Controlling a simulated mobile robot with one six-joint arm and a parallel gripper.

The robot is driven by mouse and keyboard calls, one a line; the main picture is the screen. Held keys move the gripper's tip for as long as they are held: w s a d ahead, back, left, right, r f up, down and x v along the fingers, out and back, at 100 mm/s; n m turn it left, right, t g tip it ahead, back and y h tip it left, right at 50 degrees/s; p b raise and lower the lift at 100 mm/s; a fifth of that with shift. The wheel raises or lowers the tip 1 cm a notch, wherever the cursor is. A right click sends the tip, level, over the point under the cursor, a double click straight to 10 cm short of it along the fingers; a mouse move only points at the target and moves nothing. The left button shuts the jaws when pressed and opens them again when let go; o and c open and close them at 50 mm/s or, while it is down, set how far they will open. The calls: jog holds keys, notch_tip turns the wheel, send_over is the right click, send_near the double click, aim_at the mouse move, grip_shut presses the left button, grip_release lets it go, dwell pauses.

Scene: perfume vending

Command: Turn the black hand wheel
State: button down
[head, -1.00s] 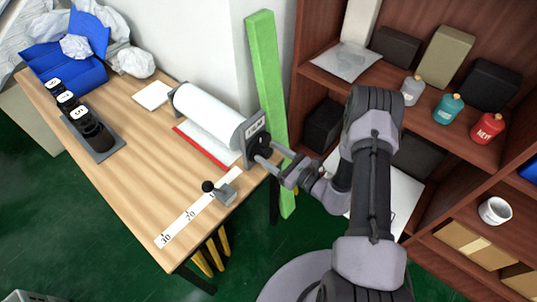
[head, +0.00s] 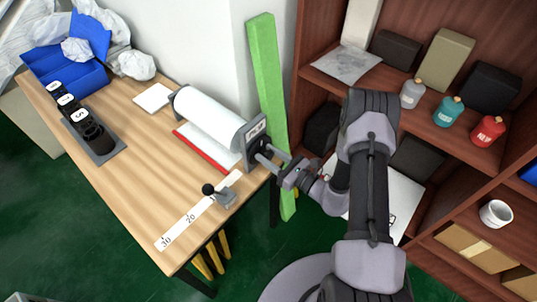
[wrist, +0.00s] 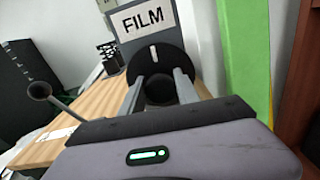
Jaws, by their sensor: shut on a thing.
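The black hand wheel (wrist: 172,59) is on the end of the film roll holder, below a plate marked FILM. A white mark shows near the top of its face. In the head view the wheel (head: 260,143) is partly covered by my gripper. My gripper (wrist: 160,91) has one finger on each side of the wheel's dark round hub and is shut on it. In the head view my gripper (head: 270,158) reaches in from the right at the table's edge. The hub's far side is hidden.
The white film roll (head: 208,115) lies behind the wheel on the wooden table (head: 135,165). A green post (head: 268,90) stands close to the right. A black-knobbed lever (head: 224,197) and a scale strip (head: 182,226) are in front. A shelf with bottles (head: 448,110) is at right.

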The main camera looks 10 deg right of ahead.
jog(key=m+p, duration=0.1)
jog(key=m, duration=0.4)
jog(key=shift+d, duration=0.1)
jog(key=m+p, duration=0.1)
jog(key=m, duration=0.8)
jog(key=shift+w+f+m+p, duration=0.1)
jog(key=shift+f+m+p, duration=0.1)
jog(key=shift+m+p, duration=0.15)
jog(key=m, duration=0.4)
jog(key=shift+f+m, duration=0.1)
jog(key=shift+m, duration=0.25)
jog(key=m, duration=0.4)
jog(key=shift+m, duration=0.3)
jog(key=m, duration=0.4)
jog(key=shift+f+p, duration=0.1)
jog(key=shift+p, duration=0.25)
jog(key=m, duration=0.9)
jog(key=shift+m, duration=0.4)
